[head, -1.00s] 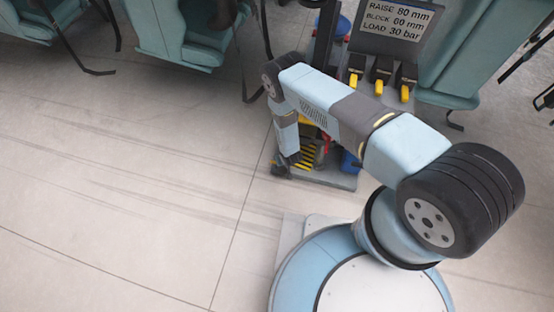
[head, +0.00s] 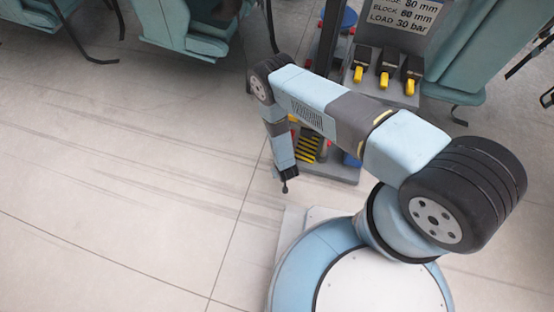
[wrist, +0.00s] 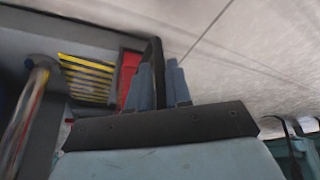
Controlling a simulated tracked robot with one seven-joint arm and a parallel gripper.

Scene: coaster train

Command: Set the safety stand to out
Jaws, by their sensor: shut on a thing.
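My gripper (head: 285,178) is low at the left side of the grey machine base. In the wrist view its two blue-grey fingers (wrist: 162,82) are closed around a dark bar (wrist: 153,62) that rises between them. A small dark knobbed end (head: 285,189) shows below the gripper in the head view. I cannot tell for sure that this bar is part of the safety stand. A yellow-and-black striped plate (wrist: 87,80) and a red block (wrist: 129,76) lie left of the fingers. The striped plate also shows in the head view (head: 307,149), partly behind my arm.
A grey panel with three yellow-tipped levers (head: 385,82) stands at the back, under a sign (head: 403,14) that is partly cut off. A metal cylinder (wrist: 28,112) is left of the gripper. Teal seats (head: 178,28) hang behind. The floor on the left is clear.

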